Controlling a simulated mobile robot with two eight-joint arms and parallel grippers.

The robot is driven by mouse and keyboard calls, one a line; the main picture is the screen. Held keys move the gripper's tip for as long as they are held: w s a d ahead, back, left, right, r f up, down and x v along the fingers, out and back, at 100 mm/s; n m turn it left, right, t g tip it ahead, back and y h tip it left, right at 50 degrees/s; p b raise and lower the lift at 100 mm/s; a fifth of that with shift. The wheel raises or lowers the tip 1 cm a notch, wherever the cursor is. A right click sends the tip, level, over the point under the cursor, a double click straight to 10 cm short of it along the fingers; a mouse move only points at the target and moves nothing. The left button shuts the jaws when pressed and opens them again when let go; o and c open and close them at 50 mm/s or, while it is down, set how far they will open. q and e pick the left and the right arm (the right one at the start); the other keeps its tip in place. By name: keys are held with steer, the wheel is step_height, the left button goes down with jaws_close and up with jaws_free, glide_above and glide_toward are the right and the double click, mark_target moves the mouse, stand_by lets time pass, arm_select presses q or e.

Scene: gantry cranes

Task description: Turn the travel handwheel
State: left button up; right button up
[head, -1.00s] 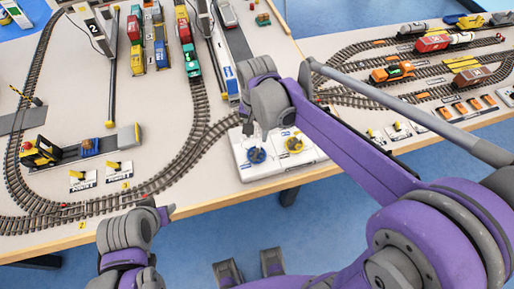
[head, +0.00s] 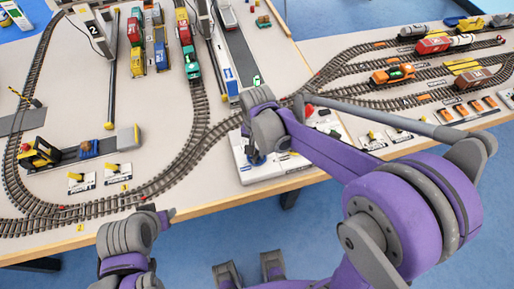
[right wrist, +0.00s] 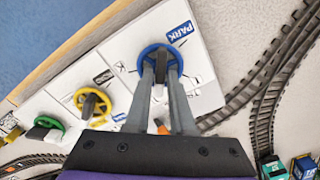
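A blue handwheel (right wrist: 142,57) with a dark raised centre piece sits on a white panel in the right wrist view. My right gripper (right wrist: 161,68) reaches over this wheel, one finger on each side of the centre piece. Whether the fingers press on it cannot be told. In the head view my right gripper (head: 254,156) is at the white panel (head: 246,177) and mostly hides the wheel. My left gripper (head: 163,212) is low by the table's front edge, away from the wheels.
A label reading PARK (right wrist: 181,33) lies beside the blue wheel. Toy tracks (head: 205,140) curve behind and left of the panel. A green train (head: 190,60), an orange vehicle (head: 392,74) and crane legs stand farther back. The table's front edge (head: 215,205) is close to the panel.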

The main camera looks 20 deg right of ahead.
jaws_close()
steer(key=shift+n, duration=0.3)
steer(key=n+b, duration=0.1)
steer(key=n, duration=0.4)
steer(key=shift+a+n, duration=0.1)
steer(key=shift+n, duration=0.2)
steer(key=n, duration=0.3)
steer(key=shift+b, duration=0.35)
steer(key=shift+a+n, duration=0.1)
steer(key=shift+n, duration=2.1)
steer(key=shift+o, duration=2.3)
jaws_free()
